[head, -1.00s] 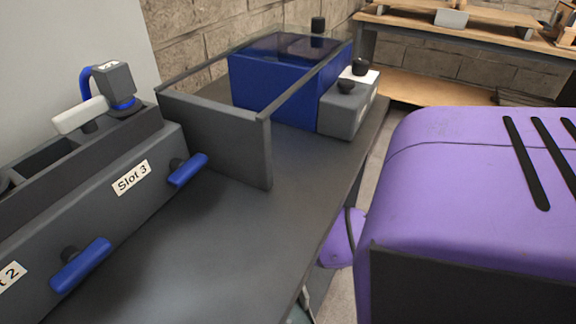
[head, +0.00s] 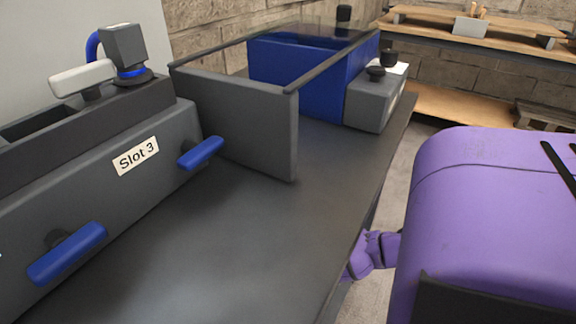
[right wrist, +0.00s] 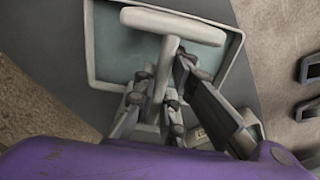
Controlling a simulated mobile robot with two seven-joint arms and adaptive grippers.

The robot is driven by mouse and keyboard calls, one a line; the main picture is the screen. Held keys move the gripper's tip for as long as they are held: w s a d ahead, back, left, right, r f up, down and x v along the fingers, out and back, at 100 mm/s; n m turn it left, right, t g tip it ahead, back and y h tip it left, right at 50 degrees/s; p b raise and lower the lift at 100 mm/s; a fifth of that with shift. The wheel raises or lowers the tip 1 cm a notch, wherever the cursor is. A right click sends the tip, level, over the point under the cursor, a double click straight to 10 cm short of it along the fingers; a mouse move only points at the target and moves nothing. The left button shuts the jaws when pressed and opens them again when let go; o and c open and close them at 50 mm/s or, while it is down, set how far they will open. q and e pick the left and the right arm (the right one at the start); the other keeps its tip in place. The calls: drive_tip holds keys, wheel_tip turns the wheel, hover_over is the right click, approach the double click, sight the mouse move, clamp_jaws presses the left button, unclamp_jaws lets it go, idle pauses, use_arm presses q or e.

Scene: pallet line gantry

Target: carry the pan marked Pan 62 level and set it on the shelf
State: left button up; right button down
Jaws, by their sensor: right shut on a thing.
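The pan (right wrist: 118,58) shows in the right wrist view as a square, pale-rimmed tray with a grey-green inside and a pale T-shaped handle. Its Pan 62 marking is not visible. My right gripper (right wrist: 166,90) is around the handle's stem, below the crossbar, and shut on it. I cannot tell from this view how level the pan is. The head view shows neither the pan nor my right gripper. My left gripper is in no view. Wooden shelving (head: 445,103) stands at the back right; I cannot tell whether it is the task's shelf.
The counter's middle is clear.

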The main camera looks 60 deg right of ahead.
drive_tip(key=shift+w+r, duration=0.1)
drive_tip(key=c, duration=1.8)
unclamp_jaws()
